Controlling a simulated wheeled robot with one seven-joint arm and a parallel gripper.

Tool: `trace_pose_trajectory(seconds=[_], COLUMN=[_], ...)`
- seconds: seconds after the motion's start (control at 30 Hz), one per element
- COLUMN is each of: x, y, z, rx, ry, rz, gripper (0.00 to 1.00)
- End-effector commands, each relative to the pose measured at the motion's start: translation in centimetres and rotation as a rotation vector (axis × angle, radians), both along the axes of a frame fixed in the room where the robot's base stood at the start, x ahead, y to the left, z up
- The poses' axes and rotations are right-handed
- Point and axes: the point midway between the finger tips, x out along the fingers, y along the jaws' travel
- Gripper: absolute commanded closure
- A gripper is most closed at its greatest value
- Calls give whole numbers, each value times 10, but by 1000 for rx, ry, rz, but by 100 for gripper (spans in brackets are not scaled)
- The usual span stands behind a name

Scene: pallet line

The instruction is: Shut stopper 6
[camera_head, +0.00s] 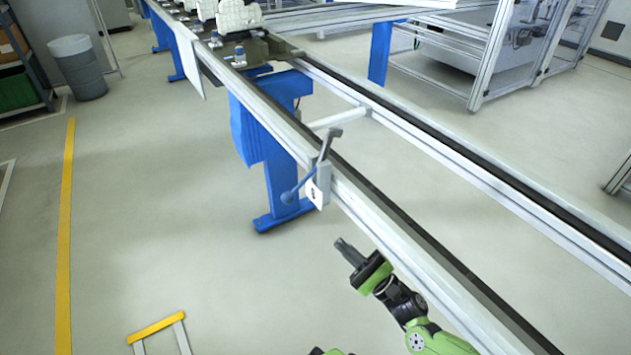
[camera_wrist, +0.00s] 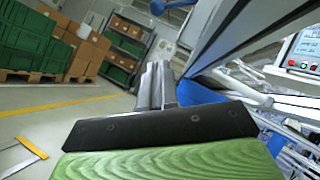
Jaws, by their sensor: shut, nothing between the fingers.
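A stopper (camera_head: 319,184) with a pale plate is mounted on the near side of the conveyor rail. Its grey lever (camera_head: 325,148) stands up over the rail, and a rod with a blue ball knob (camera_head: 290,197) sticks out to the left, toward the aisle. No number is readable on it. In the wrist view a blue ball (camera_wrist: 157,8) shows at the top edge. My gripper (camera_head: 342,246) is shut and empty, below and right of the stopper, beside the rail and apart from the knob. Its closed fingers (camera_wrist: 157,75) also show in the wrist view.
The long conveyor (camera_head: 400,250) runs diagonally, with a blue support leg (camera_head: 280,175) beneath the stopper. White parts (camera_head: 238,15) sit at its far end. A yellow-topped frame (camera_head: 157,327) stands at lower left. The floor left of the conveyor is mostly clear.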

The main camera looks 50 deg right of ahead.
Motion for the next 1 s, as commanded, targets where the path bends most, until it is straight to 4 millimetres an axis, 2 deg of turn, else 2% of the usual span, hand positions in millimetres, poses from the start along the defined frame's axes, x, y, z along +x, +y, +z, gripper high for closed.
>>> trace_pose_trajectory(seconds=[0.47,0.57,0.9,1.0], x=[5,18,82,90], y=[1,4,14,22], z=[3,11,49,66], rx=[-1,1,-1,1], ry=[-2,-3,-3,-3], rz=[2,5,6,3], gripper=[100,100,100,100])
